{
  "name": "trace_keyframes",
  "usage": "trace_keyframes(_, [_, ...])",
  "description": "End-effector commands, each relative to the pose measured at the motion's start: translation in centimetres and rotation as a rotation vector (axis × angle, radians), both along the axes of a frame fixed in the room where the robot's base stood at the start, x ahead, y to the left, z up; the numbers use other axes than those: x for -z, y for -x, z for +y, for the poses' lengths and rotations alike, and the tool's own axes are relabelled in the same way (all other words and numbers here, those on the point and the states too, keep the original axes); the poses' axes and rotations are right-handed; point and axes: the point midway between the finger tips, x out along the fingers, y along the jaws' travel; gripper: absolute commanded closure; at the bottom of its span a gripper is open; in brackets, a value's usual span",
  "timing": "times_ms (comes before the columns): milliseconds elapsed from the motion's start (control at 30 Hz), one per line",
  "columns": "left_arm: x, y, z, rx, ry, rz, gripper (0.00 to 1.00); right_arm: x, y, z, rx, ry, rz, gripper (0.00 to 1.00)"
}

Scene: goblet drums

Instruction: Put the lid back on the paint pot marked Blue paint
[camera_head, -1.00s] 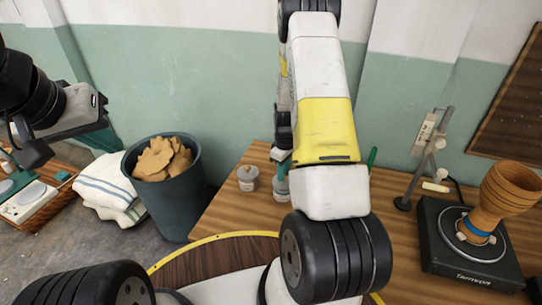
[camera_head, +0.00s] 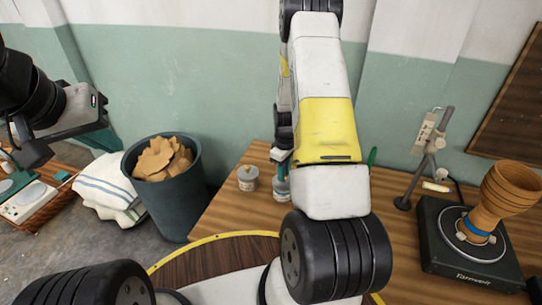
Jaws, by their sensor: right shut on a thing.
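Two small grey paint pots stand on the wooden bench. The left pot (camera_head: 248,180) has a brownish top. The other pot (camera_head: 282,189) is partly hidden by my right arm, and a teal upright bit shows at its top. Their labels are too small to read. My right gripper (camera_head: 281,156) is mostly hidden behind its arm, just above the second pot. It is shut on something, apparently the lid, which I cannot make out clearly. My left gripper (camera_head: 32,155) is at the far left, away from the pots; its fingers are not clear.
A dark bin (camera_head: 171,200) with brown scraps stands left of the bench (camera_head: 225,215). A goblet drum (camera_head: 496,205) sits on a black turntable unit (camera_head: 468,262) at the right. A metal stand (camera_head: 424,165) stands behind it. Folded cloths (camera_head: 108,187) lie left of the bin.

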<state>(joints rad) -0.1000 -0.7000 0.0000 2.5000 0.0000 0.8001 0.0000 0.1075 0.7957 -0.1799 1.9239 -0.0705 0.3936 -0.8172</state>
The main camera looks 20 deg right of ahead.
Motion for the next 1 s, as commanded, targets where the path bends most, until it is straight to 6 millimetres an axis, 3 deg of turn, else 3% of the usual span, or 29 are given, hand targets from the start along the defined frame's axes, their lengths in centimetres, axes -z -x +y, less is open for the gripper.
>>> trace_keyframes(867, [0.0, 0.0, 0.0, 0.0, 0.0, 0.0, 1.0, 0.21, 0.01, -0.01, -0.001, 0.0, 0.0, 1.0])
trace_keyframes(900, [0.0, 0.0, 0.0, 0.0, 0.0, 0.0, 1.0, 0.21, 0.01, -0.01, -0.001, 0.0, 0.0, 0.7])
trace_keyframes(1000, [0.0, 0.0, 0.0, 0.0, 0.0, 0.0, 1.0, 0.21, 0.01, -0.01, -0.001, 0.0, 0.0, 0.53])
